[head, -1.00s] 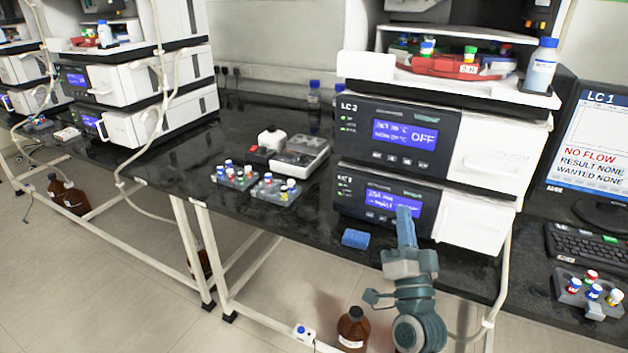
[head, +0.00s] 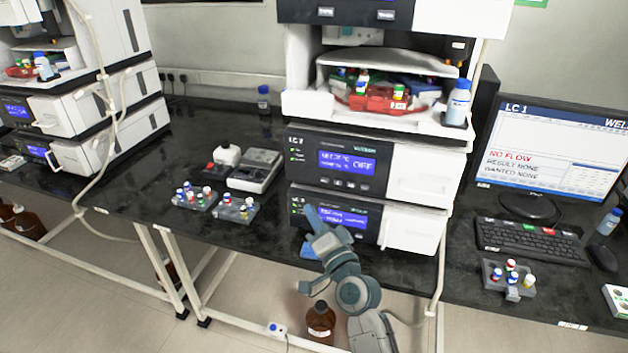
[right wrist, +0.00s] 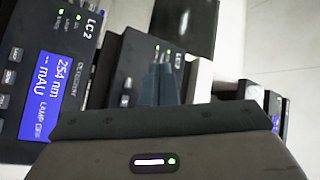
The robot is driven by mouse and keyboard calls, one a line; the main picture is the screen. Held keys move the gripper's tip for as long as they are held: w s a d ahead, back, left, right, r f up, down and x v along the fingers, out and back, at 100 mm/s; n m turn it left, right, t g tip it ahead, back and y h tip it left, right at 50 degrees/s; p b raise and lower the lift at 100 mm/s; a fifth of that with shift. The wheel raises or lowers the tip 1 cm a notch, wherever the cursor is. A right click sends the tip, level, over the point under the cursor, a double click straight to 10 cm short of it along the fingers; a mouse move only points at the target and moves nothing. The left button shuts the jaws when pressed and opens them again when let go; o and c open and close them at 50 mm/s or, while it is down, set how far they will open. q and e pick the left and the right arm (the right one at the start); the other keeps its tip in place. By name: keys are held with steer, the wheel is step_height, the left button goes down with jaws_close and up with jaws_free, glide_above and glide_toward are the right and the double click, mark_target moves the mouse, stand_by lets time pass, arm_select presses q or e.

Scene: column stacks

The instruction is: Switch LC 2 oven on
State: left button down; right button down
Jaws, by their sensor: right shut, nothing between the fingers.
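The LC 2 stack stands right of centre in the head view. Its upper module (head: 335,165) has a blue display (head: 347,163) with "OFF" and a row of small buttons (head: 340,184) below. The lower module (head: 335,213) has a lit blue display with unreadable text. My right gripper (head: 311,213) is shut and empty, its tip in front of the lower module's left part; contact cannot be told. In the right wrist view my closed fingers (right wrist: 160,84) point at a dark panel; a nearer LC 2 display (right wrist: 48,95) reads "254 nm mAU LAMP OFF". My left gripper is not in view.
Vial racks (head: 237,207) and a grey bench device (head: 255,171) stand left of the stack. A monitor (head: 555,150) and keyboard (head: 530,242) are at right. A brown bottle (head: 321,322) stands below the bench.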

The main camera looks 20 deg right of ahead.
steer(key=shift+w, duration=0.15)
glide_toward(317, 175)
steer(key=w+a, duration=0.3)
steer(key=shift+w+d+r, duration=0.35)
steer(key=shift+d+r, duration=0.2)
steer(key=shift+d, duration=0.1)
stand_by(1.9)
steer(key=shift+w+d, duration=0.2)
steer(key=shift+w, duration=0.15)
steer(key=shift+w+d, duration=0.2)
steer(key=shift+w, duration=0.1)
stand_by(0.7)
steer(key=shift+s+a, duration=0.45)
steer(key=shift+s, duration=0.25)
